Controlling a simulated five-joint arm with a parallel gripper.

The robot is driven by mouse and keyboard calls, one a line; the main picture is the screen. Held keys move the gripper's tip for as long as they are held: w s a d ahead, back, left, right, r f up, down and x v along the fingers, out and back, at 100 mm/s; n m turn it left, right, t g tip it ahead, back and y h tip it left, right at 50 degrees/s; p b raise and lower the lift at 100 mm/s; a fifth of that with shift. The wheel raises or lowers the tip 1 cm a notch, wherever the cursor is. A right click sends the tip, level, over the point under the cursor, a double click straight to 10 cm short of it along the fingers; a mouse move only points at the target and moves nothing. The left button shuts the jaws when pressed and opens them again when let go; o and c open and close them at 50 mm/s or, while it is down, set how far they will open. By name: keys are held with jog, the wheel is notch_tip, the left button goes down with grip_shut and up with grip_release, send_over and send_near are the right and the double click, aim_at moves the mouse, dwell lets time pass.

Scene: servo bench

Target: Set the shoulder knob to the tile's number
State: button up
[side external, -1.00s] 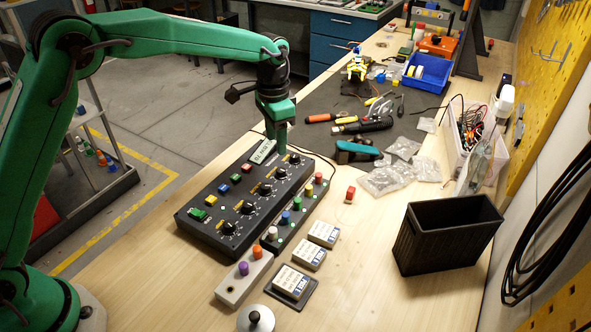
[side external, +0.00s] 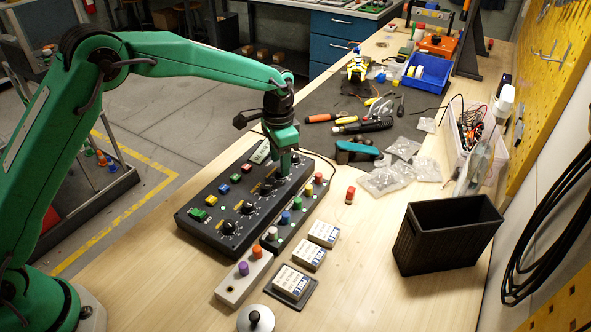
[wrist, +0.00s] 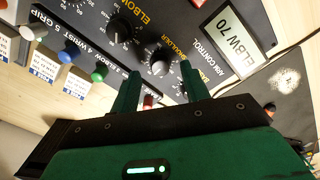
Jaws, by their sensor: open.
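The black control panel (side external: 215,232) lies on the bench with a row of black knobs. In the wrist view a knob beside the word SHOULDER (wrist: 158,62) sits just beyond and between the fingertips. My gripper (side external: 284,174) is low over the far end of the panel. In the wrist view my gripper (wrist: 161,70) is open with nothing between its fingers; contact with the knob cannot be told. The panel display (wrist: 230,38) reads ELBW 70. A white tile (side external: 293,280) lies on a dark holder at the front; its print is too small to read.
Two more white tiles (side external: 323,233) (side external: 310,257) lie behind it. A strip of coloured knobs (side external: 297,217) adjoins the panel's right side. A grey box (side external: 243,279) with purple and orange knobs stands in front.

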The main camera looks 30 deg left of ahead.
jog(key=shift+f, duration=1.1)
jog(key=shift+c, duration=0.3)
jog(key=c, duration=0.9)
jog(key=shift+c, duration=0.2)
jog(key=shift+n, duration=0.3)
jog(key=shift+n, duration=1.2)
jog(key=o, duration=1)
